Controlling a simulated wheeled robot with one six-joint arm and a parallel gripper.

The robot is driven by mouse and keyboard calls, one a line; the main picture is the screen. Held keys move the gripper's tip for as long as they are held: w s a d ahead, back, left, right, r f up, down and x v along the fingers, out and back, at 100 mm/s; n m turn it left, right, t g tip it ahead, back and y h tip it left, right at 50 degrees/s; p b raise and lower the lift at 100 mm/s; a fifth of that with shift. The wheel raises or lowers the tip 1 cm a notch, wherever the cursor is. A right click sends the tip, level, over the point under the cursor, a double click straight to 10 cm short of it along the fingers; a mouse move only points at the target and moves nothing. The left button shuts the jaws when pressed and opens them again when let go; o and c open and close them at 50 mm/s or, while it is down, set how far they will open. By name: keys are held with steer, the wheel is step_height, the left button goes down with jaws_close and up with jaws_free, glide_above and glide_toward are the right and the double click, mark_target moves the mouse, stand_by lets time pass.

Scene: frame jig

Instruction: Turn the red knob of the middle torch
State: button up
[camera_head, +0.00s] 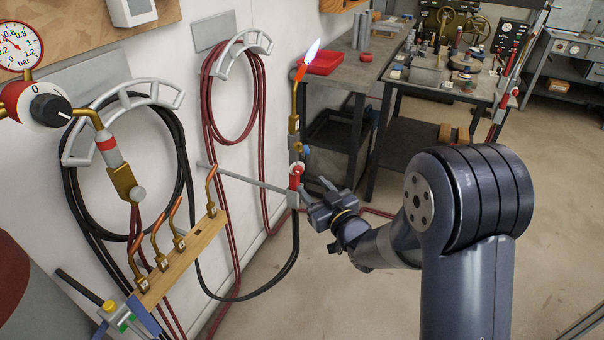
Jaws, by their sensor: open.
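A lit torch (294,124) with a brass tube stands upright in the middle of the view. A pale blue flame (312,52) rises from its orange tip. Its red knob (296,170) sits low on the body, with a small blue knob (305,151) above it. A grey rod from the wall meets the torch near the red knob. My gripper (317,188) is open and empty, just right of and slightly below the red knob. Its fingers point toward the torch body. I cannot tell whether a finger touches it.
A wooden rack (190,252) with several copper nozzles is at lower left. A pressure gauge (18,47) and coiled black and red hoses hang along the left wall. A metal bench (350,73) with a red tray (321,62) stands behind the torch.

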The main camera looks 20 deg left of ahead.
mark_target(300, 172)
steer(key=x, duration=0.6)
steer(key=shift+w+a+p, duration=0.2)
steer(key=shift+w+p, duration=0.05)
steer(key=shift+p, duration=0.1)
steer(key=shift+c, duration=0.2)
steer(key=c, duration=0.9)
